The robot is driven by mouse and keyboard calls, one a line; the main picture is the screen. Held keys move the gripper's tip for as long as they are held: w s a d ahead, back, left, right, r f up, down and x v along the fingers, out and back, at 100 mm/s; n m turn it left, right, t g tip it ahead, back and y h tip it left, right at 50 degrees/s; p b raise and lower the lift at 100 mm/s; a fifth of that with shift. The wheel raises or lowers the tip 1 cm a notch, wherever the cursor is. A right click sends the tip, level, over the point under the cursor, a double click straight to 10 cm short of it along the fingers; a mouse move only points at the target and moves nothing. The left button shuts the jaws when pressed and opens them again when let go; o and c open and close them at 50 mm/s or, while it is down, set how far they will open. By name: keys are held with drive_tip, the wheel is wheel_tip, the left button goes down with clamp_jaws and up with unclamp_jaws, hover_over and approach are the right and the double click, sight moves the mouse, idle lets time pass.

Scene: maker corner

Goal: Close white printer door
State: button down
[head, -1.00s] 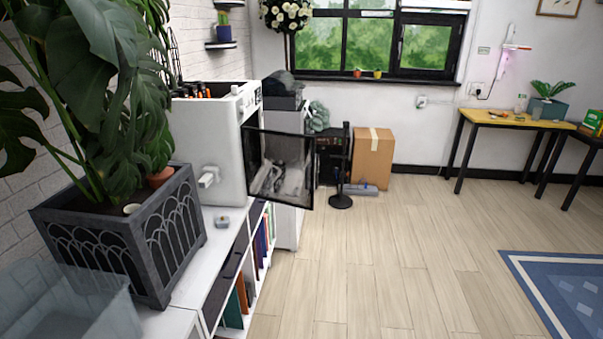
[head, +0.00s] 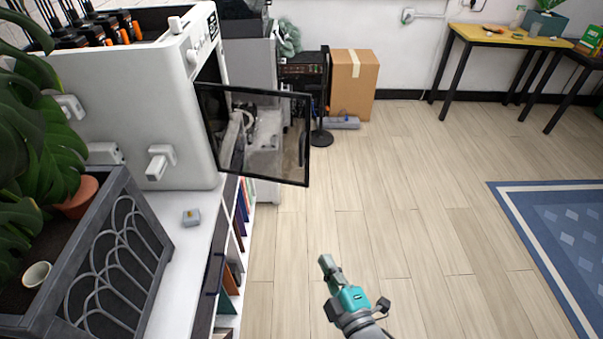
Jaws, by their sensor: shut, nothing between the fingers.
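The white printer (head: 145,105) stands on a white shelf unit at the left of the head view. Its door (head: 258,165), a see-through panel in a black frame, is swung wide open and juts out to the right over the floor. My gripper (head: 326,264) is at the bottom middle, over the wooden floor, in front of the door and to its lower right. It is shut and empty, and a clear gap shows between it and the door. The inside of the printer is mostly hidden by its side wall.
A dark planter (head: 100,250) with a large leafy plant stands on the shelf unit (head: 190,255) at the left. A black stand (head: 321,137) and a cardboard box (head: 353,85) are behind the door. The floor (head: 400,200) to the right is clear.

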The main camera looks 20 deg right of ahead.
drive_tip(key=w+r+n, duration=0.5)
drive_tip(key=w+r, duration=0.2)
drive_tip(key=w, duration=0.4)
drive_tip(key=w+d, duration=0.1)
drive_tip(key=w, duration=1.1)
drive_tip(key=shift+w+d+t, duration=0.25)
drive_tip(key=shift+d+t, duration=0.15)
drive_tip(key=shift+f, duration=0.1)
